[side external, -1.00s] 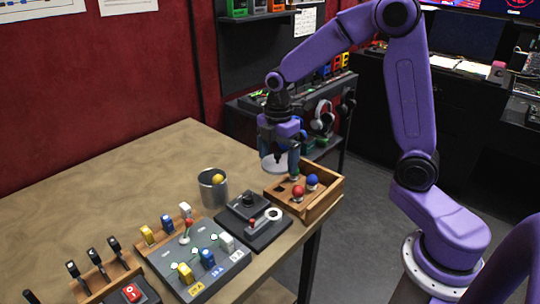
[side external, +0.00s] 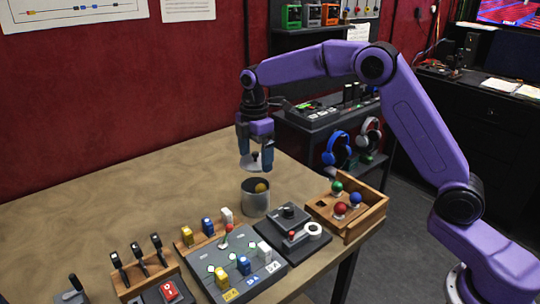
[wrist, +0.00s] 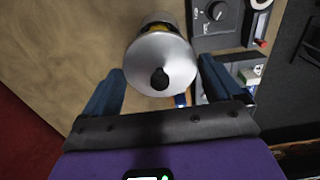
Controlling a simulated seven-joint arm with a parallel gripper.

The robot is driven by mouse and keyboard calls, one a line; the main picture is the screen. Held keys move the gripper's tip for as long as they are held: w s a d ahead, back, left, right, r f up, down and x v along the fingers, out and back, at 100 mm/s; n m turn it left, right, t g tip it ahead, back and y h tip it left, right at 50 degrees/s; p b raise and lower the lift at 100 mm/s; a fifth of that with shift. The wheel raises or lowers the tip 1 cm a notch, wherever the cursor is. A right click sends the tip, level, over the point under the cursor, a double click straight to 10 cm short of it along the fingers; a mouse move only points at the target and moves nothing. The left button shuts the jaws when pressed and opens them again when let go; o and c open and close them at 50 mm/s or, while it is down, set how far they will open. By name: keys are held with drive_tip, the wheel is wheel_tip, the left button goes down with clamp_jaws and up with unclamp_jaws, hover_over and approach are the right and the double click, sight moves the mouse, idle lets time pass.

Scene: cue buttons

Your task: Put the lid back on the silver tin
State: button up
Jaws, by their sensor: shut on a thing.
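The silver tin (side external: 255,204) stands open and upright on the wooden table, with a yellow ball (side external: 261,188) inside. My gripper (side external: 256,156) is shut on the silver lid (side external: 247,165), which has a dark knob (wrist: 159,79). The lid is held above the tin, with a small gap between them. In the wrist view, the lid (wrist: 160,58) lies between my fingers and hides most of the tin. The exact finger contact on the lid is hard to see.
A dark control box with a dial (side external: 286,221) stands right of the tin. A wooden tray (side external: 366,218) with red, blue and green balls is farther right. A grey switch panel (side external: 236,290) is in front. The table behind and left of the tin is clear.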

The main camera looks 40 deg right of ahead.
drive_tip(key=shift+w+a+f, duration=0.1)
drive_tip(key=shift+f, duration=3.1)
drive_tip(key=shift+f, duration=0.15)
drive_tip(key=o, duration=0.7)
drive_tip(key=shift+r, duration=3.5)
clamp_jaws()
